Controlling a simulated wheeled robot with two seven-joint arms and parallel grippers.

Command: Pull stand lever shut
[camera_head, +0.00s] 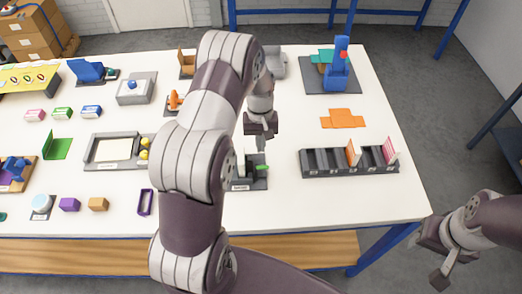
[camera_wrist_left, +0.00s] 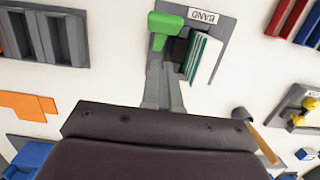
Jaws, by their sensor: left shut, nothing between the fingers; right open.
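A small dark grey stand (camera_head: 258,183) sits on the white table, partly hidden behind my left arm in the head view. It carries a green lever (camera_head: 262,168), which in the left wrist view is a green block (camera_wrist_left: 165,28) beside a white-and-green sheet stack (camera_wrist_left: 205,60). My right gripper (camera_head: 436,262) is open, off the table's right front corner.
A dark slotted rack (camera_head: 322,171) stands to the right of the stand, with orange pieces (camera_head: 343,119) behind it. A blue device (camera_head: 337,68) is at the back right. A grey tray (camera_head: 98,163) and a purple frame (camera_head: 146,203) are to the left. The table front right is clear.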

